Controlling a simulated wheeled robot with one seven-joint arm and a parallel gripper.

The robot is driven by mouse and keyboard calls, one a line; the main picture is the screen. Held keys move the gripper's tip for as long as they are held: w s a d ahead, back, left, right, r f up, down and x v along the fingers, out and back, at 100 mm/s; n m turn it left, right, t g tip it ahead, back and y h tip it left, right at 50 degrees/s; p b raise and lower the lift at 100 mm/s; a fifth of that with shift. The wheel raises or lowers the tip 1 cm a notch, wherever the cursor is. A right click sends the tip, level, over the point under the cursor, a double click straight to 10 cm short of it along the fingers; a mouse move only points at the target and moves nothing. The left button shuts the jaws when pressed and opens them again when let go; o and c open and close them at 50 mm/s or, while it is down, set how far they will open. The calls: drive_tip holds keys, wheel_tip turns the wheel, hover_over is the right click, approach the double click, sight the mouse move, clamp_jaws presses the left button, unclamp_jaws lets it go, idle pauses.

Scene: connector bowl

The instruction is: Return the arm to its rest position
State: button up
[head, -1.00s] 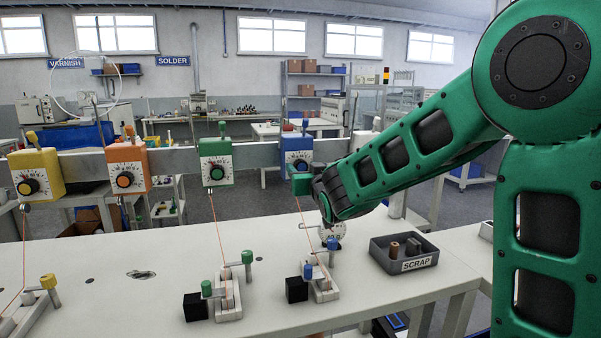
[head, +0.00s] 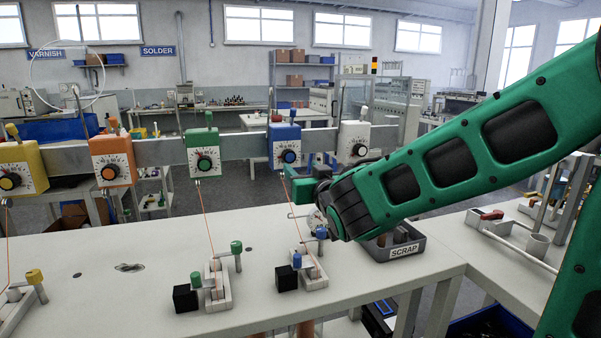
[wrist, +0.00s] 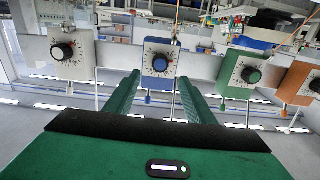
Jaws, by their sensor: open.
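My green arm reaches in from the right of the head view, and my gripper (head: 303,190) is at its left end, near the blue dial box (head: 286,147). In the wrist view my gripper (wrist: 158,88) shows two green fingers set apart with nothing held between them. The blue dial box (wrist: 160,65) appears beyond the gap between the fingers. The wrist and arm hide part of the scrap tray (head: 405,251).
Yellow, orange (head: 112,160), green (head: 203,152) and white (head: 353,141) dial boxes hang on a rail above the white bench (head: 120,300). Thin wires run from some boxes to small clamp fixtures (head: 217,287). A side bench (head: 480,250) with a metal fixture stands at the right.

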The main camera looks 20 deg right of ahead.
drive_tip(key=s+d+f+m+g+h, duration=0.2)
drive_tip(key=s+d+f+g, duration=0.3)
drive_tip(key=d, duration=0.4)
drive_tip(key=s+d+f+m+g+h, duration=0.2)
drive_tip(key=s+d+f+g, duration=0.2)
drive_tip(key=s+d+f, duration=0.35)
drive_tip(key=s+f+m+g+y, duration=0.1)
drive_tip(key=s+f+g+y, duration=0.1)
drive_tip(key=s, duration=1.1)
drive_tip(key=s+f+m+g+y, duration=0.1)
drive_tip(key=s+f+g, duration=0.4)
drive_tip(key=s, duration=0.8)
drive_tip(key=shift+s+d+f+g+y, duration=0.2)
drive_tip(key=shift+s+g+y, duration=0.3)
drive_tip(key=shift+g, duration=0.6)
drive_tip(key=shift+w, duration=0.15)
drive_tip(key=shift+w+f, duration=0.2)
drive_tip(key=shift+w, duration=0.4)
